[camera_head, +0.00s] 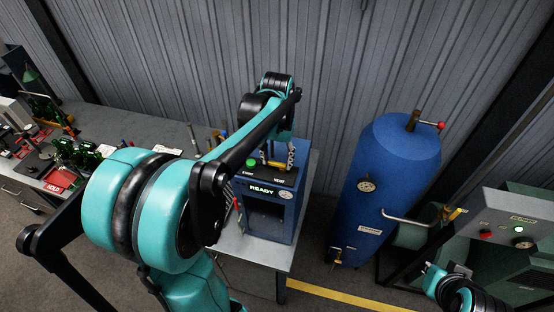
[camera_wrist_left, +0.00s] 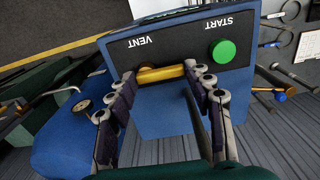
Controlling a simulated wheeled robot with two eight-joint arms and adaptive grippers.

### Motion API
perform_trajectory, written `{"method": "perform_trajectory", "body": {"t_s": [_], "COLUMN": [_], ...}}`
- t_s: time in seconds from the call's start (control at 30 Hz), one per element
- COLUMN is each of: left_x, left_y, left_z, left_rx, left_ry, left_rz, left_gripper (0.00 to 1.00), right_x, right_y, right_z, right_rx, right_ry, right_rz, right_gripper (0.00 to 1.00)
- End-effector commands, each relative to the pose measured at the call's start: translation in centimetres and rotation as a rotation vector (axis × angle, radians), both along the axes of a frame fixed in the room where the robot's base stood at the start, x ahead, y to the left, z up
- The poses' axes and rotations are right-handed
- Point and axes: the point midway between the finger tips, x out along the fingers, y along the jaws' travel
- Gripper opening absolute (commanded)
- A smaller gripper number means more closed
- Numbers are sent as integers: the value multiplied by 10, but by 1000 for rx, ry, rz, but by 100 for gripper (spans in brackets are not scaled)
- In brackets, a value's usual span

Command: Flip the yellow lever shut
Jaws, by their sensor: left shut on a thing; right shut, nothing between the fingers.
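The yellow lever (camera_wrist_left: 160,74) is a short gold-yellow bar beside the VENT label on the dark top panel of a blue cabinet (camera_head: 282,228). In the head view the lever (camera_head: 277,164) shows small, at the VENT end of the panel. My left gripper (camera_wrist_left: 163,80) is shut on the lever, with one finger at each end of the bar. My left gripper (camera_head: 278,154) also shows in the head view, over the panel. My right gripper (camera_head: 434,274) is at the lower right of the head view, shut and away from the cabinet; its fingertips are small and hard to make out.
A green START button (camera_wrist_left: 223,51) is on the same panel, close to my left fingers. A blue tank (camera_head: 385,185) stands right of the cabinet, and a green machine (camera_head: 515,235) stands further right. A cluttered workbench (camera_head: 110,120) is at the left.

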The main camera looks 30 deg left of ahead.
Motion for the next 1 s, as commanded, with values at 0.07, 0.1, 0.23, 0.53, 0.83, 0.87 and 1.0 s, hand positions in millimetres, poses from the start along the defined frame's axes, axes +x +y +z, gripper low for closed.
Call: {"method": "perform_trajectory", "body": {"t_s": [0.07, 0.1, 0.23, 0.53, 0.83, 0.87, 1.0], "left_x": [0, 0, 0, 0, 0, 0, 0], "left_y": [0, 0, 0, 0, 0, 0, 0], "left_z": [0, 0, 0, 4, 56, 63, 91], "left_rx": [0, 0, 0, 0, 0, 0, 0], "left_ry": [0, 0, 0, 0, 0, 0, 0], "left_rz": [-2, -2, -1, 0, 0, 0, 0], "left_gripper": [23, 57, 72, 72, 72, 72, 72], "right_x": [0, 0, 0, 0, 0, 0, 0], "right_y": [0, 0, 0, 0, 0, 0, 0], "right_z": [0, 0, 0, 0, 0, 0, 0], "right_rx": [0, 0, 0, 0, 0, 0, 0], "right_ry": [0, 0, 0, 0, 0, 0, 0], "right_rz": [0, 0, 0, 0, 0, 0, 0], "right_gripper": [0, 0, 0, 0, 0, 0, 0]}}
